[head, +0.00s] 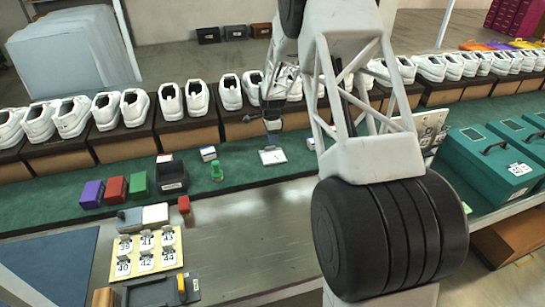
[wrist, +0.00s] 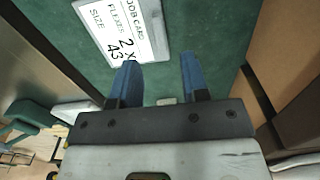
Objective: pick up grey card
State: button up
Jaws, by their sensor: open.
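A pale grey-white card (head: 273,156) lies on the green mat near the row of shoe boxes. In the wrist view the card (wrist: 118,28) shows printed text: "JOB CARD", "FLEXES 2 x", "SIZE 43"; its upper part is cut off by the picture edge. My gripper (head: 272,128) is just above the card in the head view.
White shoes on brown boxes (head: 128,139) line the back of the mat. Teal cases (head: 490,165) are at right. Mat around the card is mostly clear.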

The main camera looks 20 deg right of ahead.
aim_at(273, 155)
jog(key=shift+f, duration=2.55)
grip_shut()
